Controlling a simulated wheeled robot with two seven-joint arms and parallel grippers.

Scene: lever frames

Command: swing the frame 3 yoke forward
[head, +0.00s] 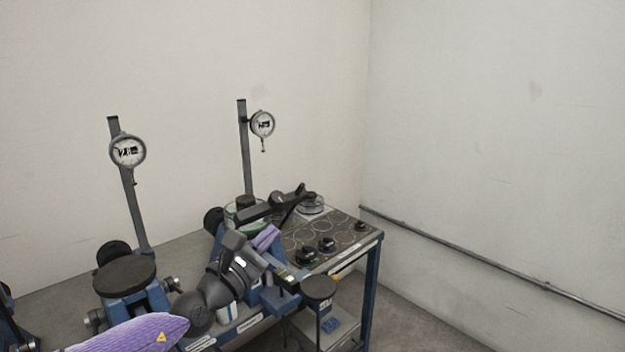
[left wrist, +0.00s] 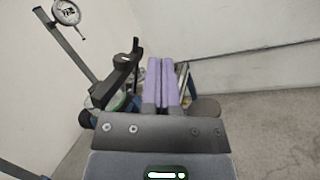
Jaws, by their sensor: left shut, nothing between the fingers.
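The right-hand lever frame, which I take to be frame 3, has blue parts (head: 282,301), a grey post (head: 245,150) and a black arm with a knob (head: 258,213), which looks like its yoke. That arm also shows in the left wrist view (left wrist: 118,77), left of my fingers. My left gripper (head: 268,237) is over this frame, its purple fingers shut together and empty. In the left wrist view the fingers (left wrist: 162,80) point away beside the arm, and I cannot tell whether they touch it. My gripper hides part of the frame. My right gripper is not in view.
Another frame with a black round plate (head: 125,276) and a dial gauge (head: 128,151) stands to the left. A second dial (head: 262,124) is on the right post. A dark panel with knobs (head: 325,240) covers the bench's right end. Floor is open to the right.

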